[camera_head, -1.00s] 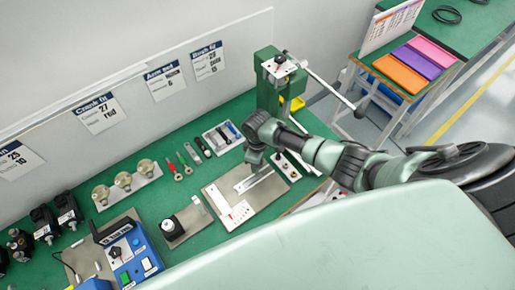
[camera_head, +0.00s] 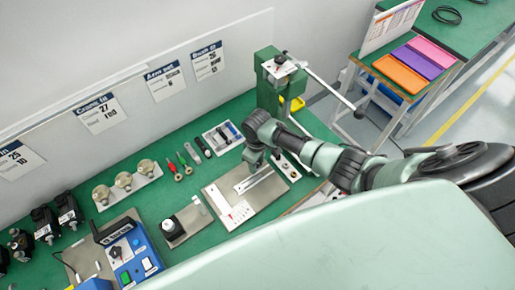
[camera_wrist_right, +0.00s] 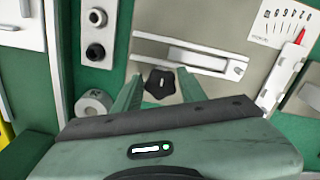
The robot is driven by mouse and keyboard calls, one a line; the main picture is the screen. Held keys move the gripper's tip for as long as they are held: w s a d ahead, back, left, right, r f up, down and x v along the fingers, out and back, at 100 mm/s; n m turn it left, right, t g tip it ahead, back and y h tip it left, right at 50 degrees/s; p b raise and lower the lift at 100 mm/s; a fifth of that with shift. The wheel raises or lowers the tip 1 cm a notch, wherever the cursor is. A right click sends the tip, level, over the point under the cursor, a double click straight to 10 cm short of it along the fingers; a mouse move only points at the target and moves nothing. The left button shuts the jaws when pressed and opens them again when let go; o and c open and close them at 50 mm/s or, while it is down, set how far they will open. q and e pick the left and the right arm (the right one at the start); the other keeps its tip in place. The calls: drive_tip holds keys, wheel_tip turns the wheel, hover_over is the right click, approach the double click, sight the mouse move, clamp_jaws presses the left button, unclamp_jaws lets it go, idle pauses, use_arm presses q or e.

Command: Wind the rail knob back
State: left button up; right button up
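The rail knob (camera_wrist_right: 160,83) is a black star-shaped knob at the near edge of a pale fixture plate in the right wrist view. My right gripper (camera_wrist_right: 158,76) is open, with its two green fingers on either side of the knob and a gap showing to each. The slotted metal rail (camera_wrist_right: 195,58) lies just beyond the knob. A white scale card (camera_wrist_right: 283,22) with numbers and a red pointer (camera_wrist_right: 299,36) is at the right. In the head view my right gripper (camera_head: 254,160) is over the fixture plate (camera_head: 262,196) and hides the knob. My left gripper is not in view.
A green press (camera_head: 273,88) with a long lever stands behind my right arm. A black-knobbed block (camera_head: 171,228) and a blue control box (camera_head: 130,255) stand further left.

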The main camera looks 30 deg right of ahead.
drive_tip(key=shift+o, duration=0.5)
use_arm(q)
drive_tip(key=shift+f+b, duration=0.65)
drive_tip(key=shift+b, duration=0.05)
use_arm(e)
drive_tip(key=shift+r, duration=3.85)
drive_tip(key=shift+c, duration=0.3)
